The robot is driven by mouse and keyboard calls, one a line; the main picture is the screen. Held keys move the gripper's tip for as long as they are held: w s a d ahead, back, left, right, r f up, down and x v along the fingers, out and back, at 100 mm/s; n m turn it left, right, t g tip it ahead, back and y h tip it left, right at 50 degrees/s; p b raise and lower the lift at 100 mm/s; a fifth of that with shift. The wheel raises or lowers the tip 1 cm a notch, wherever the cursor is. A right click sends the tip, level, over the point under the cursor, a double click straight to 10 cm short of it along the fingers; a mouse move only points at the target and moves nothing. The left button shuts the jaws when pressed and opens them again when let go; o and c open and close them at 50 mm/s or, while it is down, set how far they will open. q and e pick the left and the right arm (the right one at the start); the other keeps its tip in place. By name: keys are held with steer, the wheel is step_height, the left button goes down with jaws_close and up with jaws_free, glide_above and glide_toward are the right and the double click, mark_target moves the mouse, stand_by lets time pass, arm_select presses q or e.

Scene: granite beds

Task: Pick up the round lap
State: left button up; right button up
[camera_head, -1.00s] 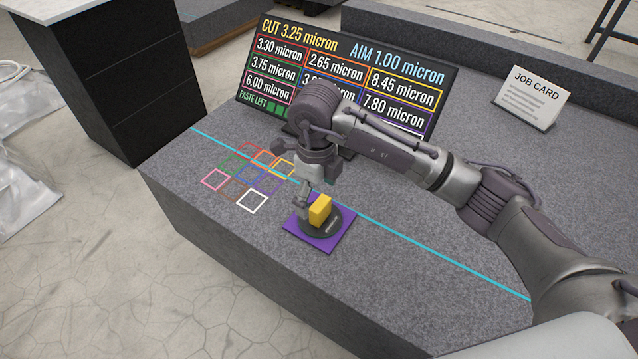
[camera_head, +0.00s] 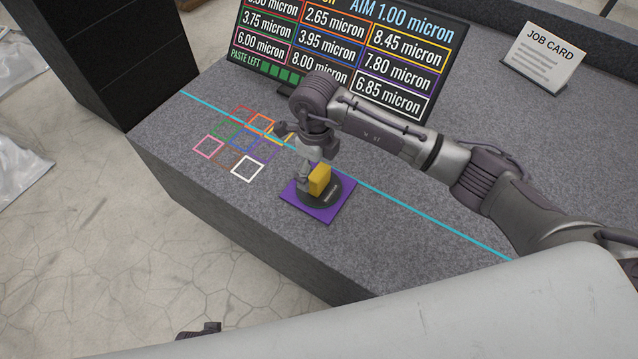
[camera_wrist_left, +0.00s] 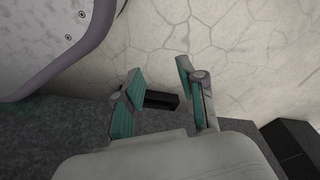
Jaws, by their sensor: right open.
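The round lap is a dark disc (camera_head: 325,199) with a yellow block (camera_head: 320,179) standing upright on it. It lies on a purple square mat (camera_head: 297,201) near the front edge of the granite bed. My right gripper (camera_head: 304,186) points down at the lap, its visible finger close beside the left side of the yellow block. It is open; the far finger is hidden, and I cannot tell whether it touches the block. My left gripper (camera_wrist_left: 160,90) shows in the left wrist view with its teal-padded fingers apart and nothing between them.
Several coloured square outlines (camera_head: 247,168) are marked left of the mat. A cyan line (camera_head: 422,214) crosses the bed behind the lap. A black micron board (camera_head: 340,50) and a job card (camera_head: 543,55) stand farther back. A dark cabinet (camera_head: 120,60) stands at left.

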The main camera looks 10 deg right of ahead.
mark_target(319, 171)
steer(key=f, duration=0.4)
steer(key=shift+s+d, duration=0.1)
steer(key=shift+d, duration=0.25)
steer(key=shift+f, duration=0.25)
steer(key=c, duration=1.2)
steer(key=shift+r, duration=0.1)
steer(key=shift+c, duration=0.9)
arm_select(q)
steer(key=shift+w+r, duration=0.4)
steer(key=shift+r, duration=0.35)
arm_select(e)
steer(key=shift+r, duration=0.1)
